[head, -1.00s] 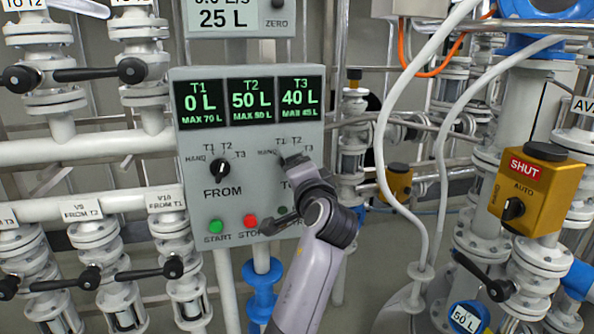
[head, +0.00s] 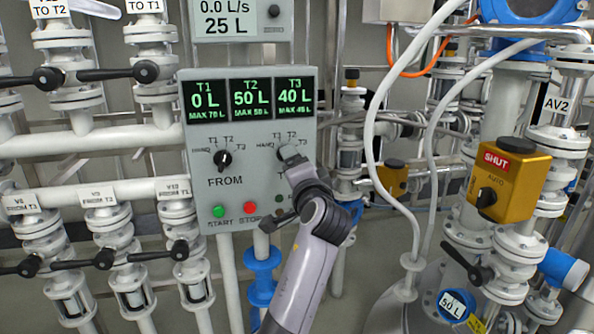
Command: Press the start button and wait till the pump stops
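The grey control panel (head: 246,205) stands ahead. Its green START button (head: 218,212) and red STOP button (head: 250,208) are uncovered. Its displays read T1 0 L, T2 50 L and T3 40 L. The FROM knob (head: 222,159) points toward T2. One arm, apparently my left, rises from the bottom middle and covers the panel's lower right, including much of the TO knob. Its dark tip, seemingly my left gripper (head: 274,224), is right of and below STOP, apart from START; its finger opening is unclear. My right gripper is not in view. No pump is identifiable.
A flow display (head: 228,15) above the panel reads 0.0 L/s and 25 L. A yellow valve actuator (head: 508,180) marked SHUT stands at right. Pipes with black-handled valves (head: 103,258) fill the left. White hoses (head: 369,150) hang right of the panel.

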